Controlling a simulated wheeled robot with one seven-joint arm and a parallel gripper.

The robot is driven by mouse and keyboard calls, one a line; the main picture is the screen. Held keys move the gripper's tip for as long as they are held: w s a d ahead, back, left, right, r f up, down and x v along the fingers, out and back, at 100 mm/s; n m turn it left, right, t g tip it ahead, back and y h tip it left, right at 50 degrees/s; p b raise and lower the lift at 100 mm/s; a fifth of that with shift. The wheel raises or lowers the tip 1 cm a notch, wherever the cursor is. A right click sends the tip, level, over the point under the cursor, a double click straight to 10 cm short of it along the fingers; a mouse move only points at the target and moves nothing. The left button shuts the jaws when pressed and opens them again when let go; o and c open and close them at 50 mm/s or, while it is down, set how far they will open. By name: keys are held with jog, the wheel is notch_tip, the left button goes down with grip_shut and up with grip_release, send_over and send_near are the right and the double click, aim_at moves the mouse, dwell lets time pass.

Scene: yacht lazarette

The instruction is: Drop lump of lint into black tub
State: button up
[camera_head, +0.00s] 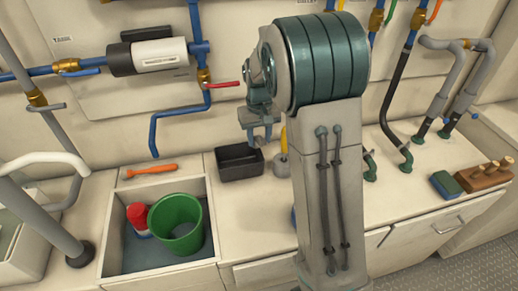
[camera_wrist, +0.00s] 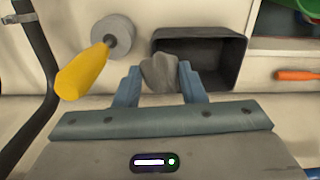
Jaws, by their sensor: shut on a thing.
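My gripper (camera_wrist: 158,82) is shut on a grey lump of lint (camera_wrist: 159,71), held between its two blue-grey fingers in the wrist view. The black tub (camera_wrist: 229,45) is open-topped and lies just beyond and to the right of the lump in that view. The lump overlaps the tub's left edge in the picture; its height above the tub I cannot tell. In the head view the black tub (camera_head: 240,163) stands on the counter, just below my gripper (camera_head: 259,139). The lump cannot be made out in the head view.
A yellow-handled tool (camera_wrist: 82,73) on a round grey base stands left of the tub in the wrist view. In the head view, an orange-handled tool (camera_head: 152,170) lies left of the tub, behind a recess with a green bucket (camera_head: 175,225). Blue pipes (camera_head: 181,112) run above.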

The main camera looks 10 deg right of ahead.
aim_at(259, 151)
jog(key=shift+f, duration=2.5)
jog(key=shift+f, duration=0.1)
jog(key=shift+f+b, duration=0.4)
jog(key=o, duration=1)
